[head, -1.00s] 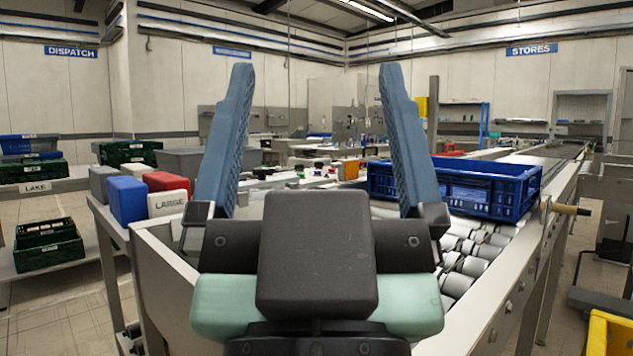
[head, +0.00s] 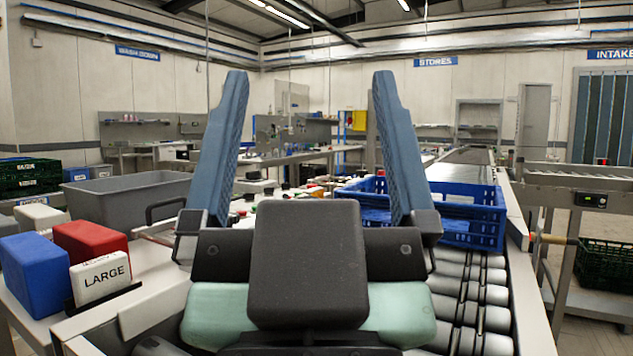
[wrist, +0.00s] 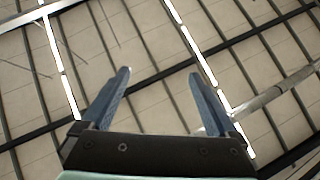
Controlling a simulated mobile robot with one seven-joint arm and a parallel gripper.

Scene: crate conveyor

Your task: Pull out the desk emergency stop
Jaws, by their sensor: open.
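My gripper (head: 310,75) is open and empty, with its two blue fingers raised and spread in the head view. The wrist view shows the same open fingers (wrist: 160,73) against the ceiling, with nothing between them. Behind the gripper in the head view is a desk area with several small controls, including red and black knobs (head: 243,212). They are small and partly hidden by my fingers, so I cannot tell which one is the desk emergency stop. My gripper is apart from them, nearer the camera.
A blue crate (head: 470,222) sits on the roller conveyor (head: 470,300) at right. A grey tub (head: 125,198) stands at left. Blue (head: 32,275) and red (head: 88,243) blocks and a white LARGE block (head: 100,278) are at front left. Another conveyor (head: 585,183) stands far right.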

